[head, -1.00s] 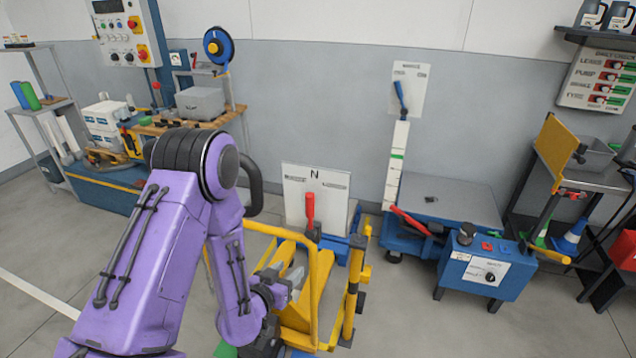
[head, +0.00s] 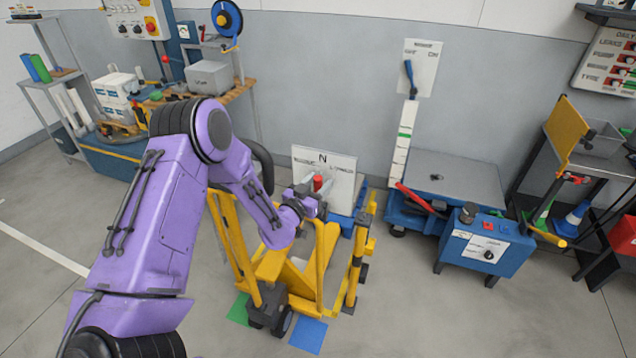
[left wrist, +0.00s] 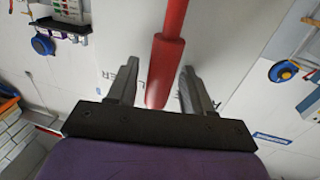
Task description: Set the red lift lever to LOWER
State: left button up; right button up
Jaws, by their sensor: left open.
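The red lift lever (head: 318,183) stands in front of a white board (head: 338,170) marked N at its top middle, with a small label on each side. It looks close to upright below the N. My left gripper (head: 317,186) is at the lever's top, partly covering it. In the left wrist view the red lever (left wrist: 165,65) lies between the two spread fingers (left wrist: 160,90), with a gap on each side. The board's lettering there is only partly readable. My right gripper is out of view.
The board stands at a yellow-framed truck (head: 320,265) on the floor. To the right are a blue lift table (head: 455,185) with another red lever (head: 415,198) and a blue control box (head: 475,250). A cluttered bench (head: 120,165) is at the left.

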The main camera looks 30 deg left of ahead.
pick_arm(q)
grip_shut()
jog(key=shift+d, duration=0.15)
